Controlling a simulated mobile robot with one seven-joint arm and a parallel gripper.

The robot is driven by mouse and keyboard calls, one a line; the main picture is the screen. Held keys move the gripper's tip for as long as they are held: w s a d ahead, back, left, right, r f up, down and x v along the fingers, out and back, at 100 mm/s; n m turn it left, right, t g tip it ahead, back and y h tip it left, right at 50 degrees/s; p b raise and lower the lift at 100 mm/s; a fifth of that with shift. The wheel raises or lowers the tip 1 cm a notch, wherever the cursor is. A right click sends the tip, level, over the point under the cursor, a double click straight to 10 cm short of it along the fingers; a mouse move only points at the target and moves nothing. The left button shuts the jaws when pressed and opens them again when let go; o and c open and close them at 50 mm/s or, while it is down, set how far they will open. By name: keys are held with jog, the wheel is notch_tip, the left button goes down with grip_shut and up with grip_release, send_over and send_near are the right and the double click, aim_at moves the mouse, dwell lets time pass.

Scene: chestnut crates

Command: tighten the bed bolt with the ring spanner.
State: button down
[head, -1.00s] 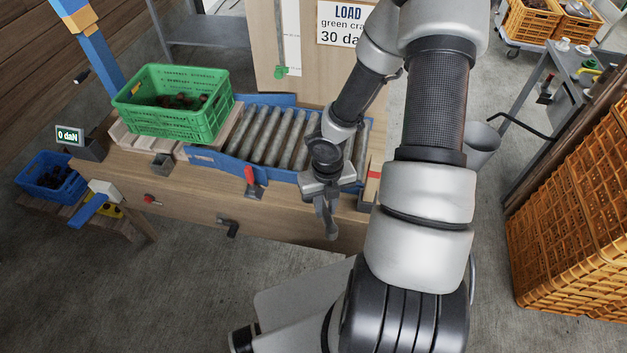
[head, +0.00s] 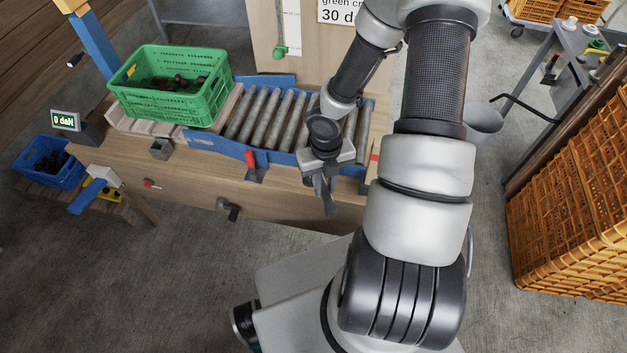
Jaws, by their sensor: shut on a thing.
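My gripper (head: 325,194) points down in front of the roller bed (head: 285,115), near the right end of the bench front. It is shut on a slim dark piece, taken to be the ring spanner; the fingers hide most of it and its ring end is not clear. A dark fitting (head: 229,210) sticks out of the bench front to the left of the gripper, apart from it. I cannot tell whether this is the bed bolt; no bolt head shows clearly.
A green crate (head: 172,112) with chestnuts stands left of the rollers. A red-handled lever (head: 251,160) sits at the bed's front edge. A display (head: 65,121) reads 0 daN. A blue crate (head: 48,174) stands at left, stacked orange crates (head: 570,215) at right. The front floor is clear.

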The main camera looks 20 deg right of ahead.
jog(key=shift+f, duration=0.1)
jog(key=shift+s+f+b, duration=0.1)
jog(key=shift+f+b, duration=2.65)
jog(key=shift+f, duration=0.75)
jog(key=shift+f+b, duration=0.8)
jog(key=shift+f, duration=0.6)
jog(key=shift+r, duration=0.1)
jog(key=shift+w+a+m+b, duration=0.15)
jog(key=shift+a+m+b, duration=0.15)
jog(key=shift+a+m, duration=0.35)
jog(key=shift+w+a+m+b, duration=0.1)
jog(key=shift+a+m+b, duration=0.15)
jog(key=shift+a+m, duration=0.4)
jog(key=shift+a, duration=0.1)
